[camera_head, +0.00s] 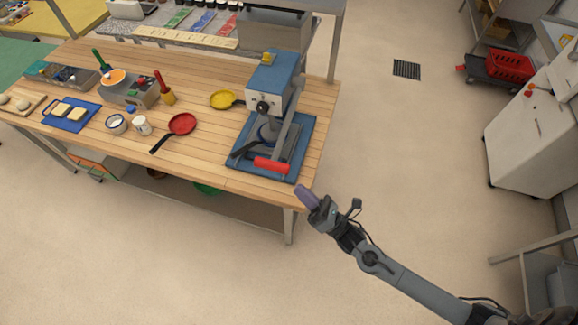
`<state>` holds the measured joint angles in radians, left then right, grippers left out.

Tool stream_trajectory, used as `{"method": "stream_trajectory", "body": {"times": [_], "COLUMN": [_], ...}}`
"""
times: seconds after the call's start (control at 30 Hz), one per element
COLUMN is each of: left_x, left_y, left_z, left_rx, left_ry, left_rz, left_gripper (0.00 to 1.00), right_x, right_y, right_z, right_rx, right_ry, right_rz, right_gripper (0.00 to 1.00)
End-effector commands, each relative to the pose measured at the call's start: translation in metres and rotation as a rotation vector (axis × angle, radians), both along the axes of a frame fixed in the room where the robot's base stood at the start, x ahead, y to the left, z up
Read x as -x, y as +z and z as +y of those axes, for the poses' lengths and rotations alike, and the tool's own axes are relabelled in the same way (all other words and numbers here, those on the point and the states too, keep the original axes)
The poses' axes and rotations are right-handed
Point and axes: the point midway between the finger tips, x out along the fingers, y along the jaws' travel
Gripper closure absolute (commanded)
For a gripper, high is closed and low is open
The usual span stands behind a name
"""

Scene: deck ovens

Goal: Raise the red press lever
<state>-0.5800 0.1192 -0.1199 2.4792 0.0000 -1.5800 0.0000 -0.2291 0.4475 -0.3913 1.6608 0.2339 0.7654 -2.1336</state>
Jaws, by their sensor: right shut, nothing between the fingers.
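The press (271,85) is a blue and grey machine at the right end of the wooden table. Its lever has a red grip (271,165) low at the front, near the table's front right edge. The lever's arm runs from the red grip back up along the machine's right side. My right gripper (306,195) comes in from the lower right. It is shut and empty, just off the table's right corner, a little in front of and right of the red grip, and apart from it. My left gripper is not in view.
The wooden table (215,150) also holds a red pan (182,124), a yellow pan (223,99), white cups and a blue board (70,116) with bread slices. A white cabinet (535,130) stands at the far right. The floor right of the table is open.

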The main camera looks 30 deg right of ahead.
Motion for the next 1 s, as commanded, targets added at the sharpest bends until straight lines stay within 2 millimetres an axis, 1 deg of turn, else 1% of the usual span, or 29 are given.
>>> {"method": "stream_trajectory", "body": {"times": [0.03,0.1,0.27,0.4,0.5,0.6,0.7,0.83,1.0], "left_x": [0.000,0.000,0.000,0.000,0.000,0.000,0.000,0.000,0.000], "left_y": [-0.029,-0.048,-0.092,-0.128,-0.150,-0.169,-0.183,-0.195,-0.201], "left_z": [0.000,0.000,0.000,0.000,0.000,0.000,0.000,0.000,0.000], "left_rx": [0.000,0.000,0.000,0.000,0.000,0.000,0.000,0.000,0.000], "left_ry": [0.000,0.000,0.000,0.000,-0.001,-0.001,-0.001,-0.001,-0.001], "left_rz": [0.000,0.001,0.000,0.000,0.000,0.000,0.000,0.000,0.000], "left_gripper": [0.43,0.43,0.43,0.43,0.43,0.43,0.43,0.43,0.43], "right_x": [-0.004,-0.006,-0.019,-0.039,-0.056,-0.070,-0.079,-0.089,-0.094], "right_y": [-0.027,-0.044,-0.081,-0.110,-0.123,-0.127,-0.125,-0.119,-0.114], "right_z": [-0.006,-0.014,-0.037,-0.059,-0.074,-0.084,-0.089,-0.094,-0.095], "right_rx": [0.058,0.128,0.251,0.333,0.387,0.424,0.445,0.460,0.464], "right_ry": [0.005,0.011,0.034,0.051,0.048,0.048,0.048,0.043,0.038], "right_rz": [-0.070,-0.164,-0.312,-0.366,-0.385,-0.412,-0.443,-0.475,-0.496], "right_gripper": [1.00,1.00,1.00,1.00,1.00,1.00,1.00,1.00,1.00]}}
